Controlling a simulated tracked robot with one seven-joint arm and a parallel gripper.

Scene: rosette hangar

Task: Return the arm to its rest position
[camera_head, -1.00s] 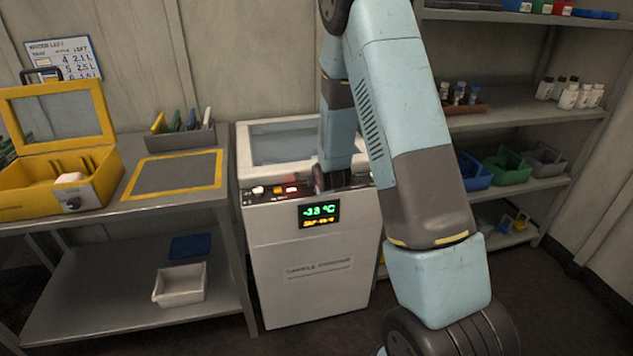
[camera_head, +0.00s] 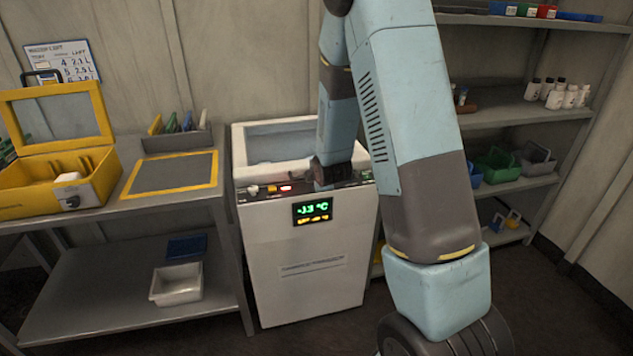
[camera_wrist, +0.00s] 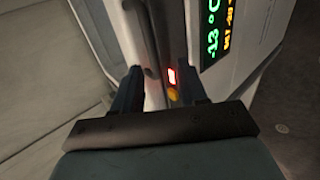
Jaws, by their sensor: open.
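My gripper (camera_head: 330,176) is at the front top edge of the white freezer (camera_head: 305,255), over its control panel, partly hidden by my own wrist. In the wrist view my gripper (camera_wrist: 160,85) has its two dark fingers spread apart with nothing between them. Beyond the fingers are a red lit switch (camera_wrist: 172,76) and a yellow-orange button (camera_wrist: 173,95) on the panel. The freezer's green display (camera_head: 312,209) shows a negative temperature. My upper arm covers the right side of the freezer in the head view.
A grey bench (camera_head: 100,235) at left carries an open yellow case (camera_head: 85,185), a yellow-bordered mat (camera_head: 170,174) and a divided holder (camera_head: 178,139). A white bin (camera_head: 176,284) sits on its lower shelf. Shelves (camera_head: 500,115) with bottles and bins stand at right.

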